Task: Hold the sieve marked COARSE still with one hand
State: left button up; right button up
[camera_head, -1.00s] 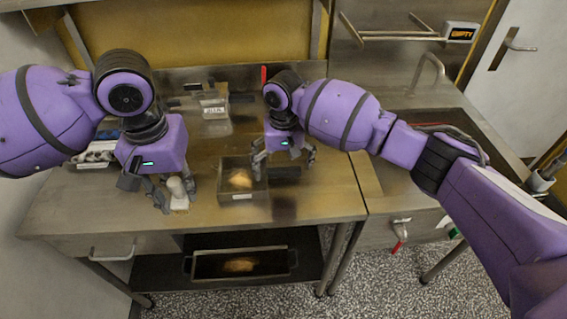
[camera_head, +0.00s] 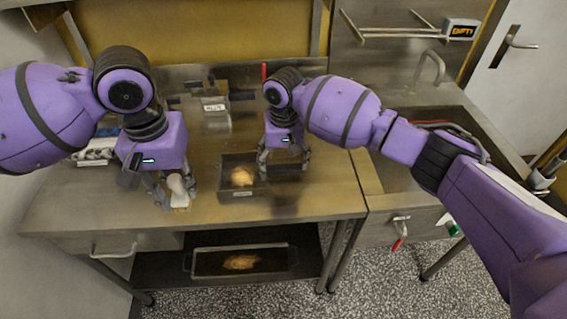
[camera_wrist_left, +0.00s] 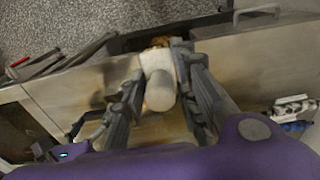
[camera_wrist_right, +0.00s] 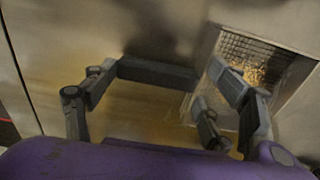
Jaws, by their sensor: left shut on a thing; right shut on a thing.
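A square dark-walled sieve (camera_head: 258,191) with golden crumbs stands near the front of the steel table. Its front label is too small to read. In the right wrist view its mesh (camera_wrist_right: 238,44) shows at the upper right. My right gripper (camera_head: 284,172) is at the sieve's right side, its fingers drawn in on a dark bar (camera_wrist_right: 158,73) beside the mesh. The bar seems to be part of the sieve. My left gripper (camera_head: 172,198) is left of the sieve, shut on a white round-ended tool (camera_wrist_left: 160,88), which tilts slightly in the head view.
A labelled container (camera_head: 214,110) stands at the back of the table (camera_head: 330,190). A tray (camera_head: 205,274) with golden crumbs is on the shelf below. A sink (camera_head: 395,165) is to the right.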

pick_arm(q)
jog(key=shift+d, duration=0.1)
dwell(0.3)
jog(key=w+d+f, duration=0.2)
jog(key=w+d, duration=0.8)
jog(key=w, duration=0.3)
jog(key=shift+w+a+f, duration=0.35)
jog(key=shift+w+f, duration=0.2)
jog(key=shift+f, duration=1.2)
jog(key=shift+w+a+f, duration=0.35)
jog(key=shift+w+f, duration=0.15)
jog(key=shift+f, duration=1.2)
jog(key=shift+w+a+f, duration=0.35)
jog(key=shift+w+f, duration=0.2)
jog(key=shift+f, duration=1.2)
jog(key=shift+f, duration=0.45)
